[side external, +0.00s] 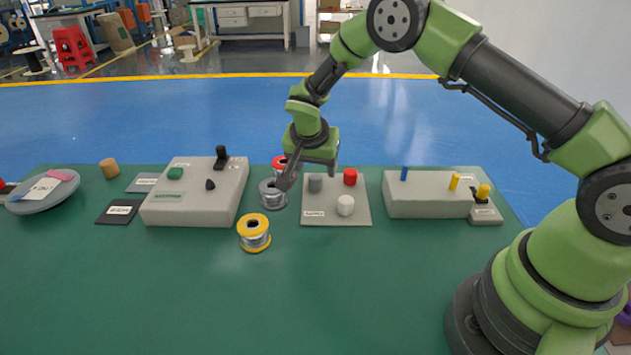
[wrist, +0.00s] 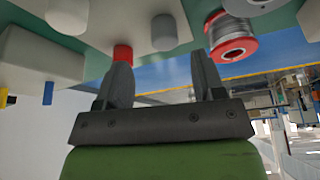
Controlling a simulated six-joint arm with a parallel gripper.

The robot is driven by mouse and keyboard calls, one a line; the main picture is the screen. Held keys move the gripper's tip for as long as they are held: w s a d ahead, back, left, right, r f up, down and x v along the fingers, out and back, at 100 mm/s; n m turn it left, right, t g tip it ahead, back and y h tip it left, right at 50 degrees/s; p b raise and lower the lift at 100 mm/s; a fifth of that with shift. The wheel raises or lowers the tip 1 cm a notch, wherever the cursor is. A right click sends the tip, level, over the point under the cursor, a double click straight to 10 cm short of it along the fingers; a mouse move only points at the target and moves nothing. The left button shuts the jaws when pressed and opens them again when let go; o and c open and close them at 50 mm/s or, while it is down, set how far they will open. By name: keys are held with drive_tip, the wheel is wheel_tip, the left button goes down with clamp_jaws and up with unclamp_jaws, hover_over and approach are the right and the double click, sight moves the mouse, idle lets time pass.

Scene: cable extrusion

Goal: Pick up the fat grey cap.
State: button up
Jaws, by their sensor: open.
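The fat grey cap (side external: 315,184) stands upright at the back left of a light grey plate (side external: 318,217). In the wrist view the grey cap (wrist: 164,33) shows beyond the gap between the fingers. My gripper (side external: 308,178) is open and empty, its fingers pointing down near the cap. In the wrist view my gripper (wrist: 161,68) has nothing between its fingers. The exact distance to the cap is hard to tell.
A red cap (side external: 350,177) and a white cap (side external: 346,206) share the plate. Spools stand left of it, including a grey one (side external: 272,195) and a yellow one (side external: 254,234). Grey boxes (side external: 195,207) flank the area. The front of the green mat (side external: 250,310) is clear.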

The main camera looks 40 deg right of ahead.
sight(315, 177)
drive_tip(key=shift+a+x, duration=0.15)
drive_tip(key=shift+x, duration=1.2)
drive_tip(key=shift+a+x, duration=0.1)
drive_tip(key=shift+x, duration=1.2)
drive_tip(key=shift+w, duration=0.15)
drive_tip(key=c, duration=1)
